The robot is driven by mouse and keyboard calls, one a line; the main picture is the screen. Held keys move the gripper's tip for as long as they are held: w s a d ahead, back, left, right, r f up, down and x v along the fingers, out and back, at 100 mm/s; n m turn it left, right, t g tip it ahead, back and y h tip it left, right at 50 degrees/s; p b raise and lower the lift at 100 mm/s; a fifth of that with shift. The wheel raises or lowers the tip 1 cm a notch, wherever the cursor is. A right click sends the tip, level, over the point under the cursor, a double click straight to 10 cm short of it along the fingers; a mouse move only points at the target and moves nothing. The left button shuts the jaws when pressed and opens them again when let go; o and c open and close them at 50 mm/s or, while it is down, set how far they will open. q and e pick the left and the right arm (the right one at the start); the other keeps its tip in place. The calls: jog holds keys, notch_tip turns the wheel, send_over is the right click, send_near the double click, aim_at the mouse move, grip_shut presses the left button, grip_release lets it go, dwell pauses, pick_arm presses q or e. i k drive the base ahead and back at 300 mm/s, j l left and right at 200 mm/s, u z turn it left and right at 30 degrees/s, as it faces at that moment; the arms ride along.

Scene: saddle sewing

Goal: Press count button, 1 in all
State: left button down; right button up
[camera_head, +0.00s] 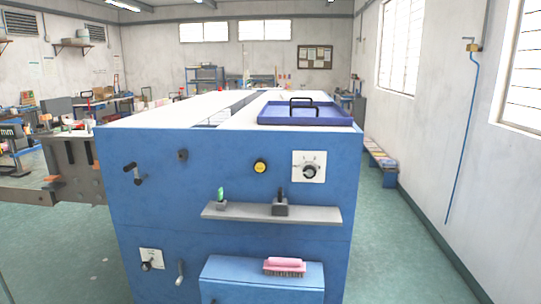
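A round yellow button (260,167) with a dark rim sits on the upper front face of the blue machine (225,185). Any marking on it is too small to read, so I cannot confirm that it is the count button. Neither of my grippers shows in the head view, and nothing covers the button.
Below, a grey shelf (240,214) juts out, and a pink brush (284,266) lies on a blue box (225,270). A blue tray (335,117) tops the machine.

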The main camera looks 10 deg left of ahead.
aim_at(259, 167)
jog(key=i+j+z, duration=0.15)
jog(key=i+j, duration=0.2)
jog(key=i+j+z, duration=0.15)
jog(key=i+j, duration=0.2)
jog(key=j, duration=0.2)
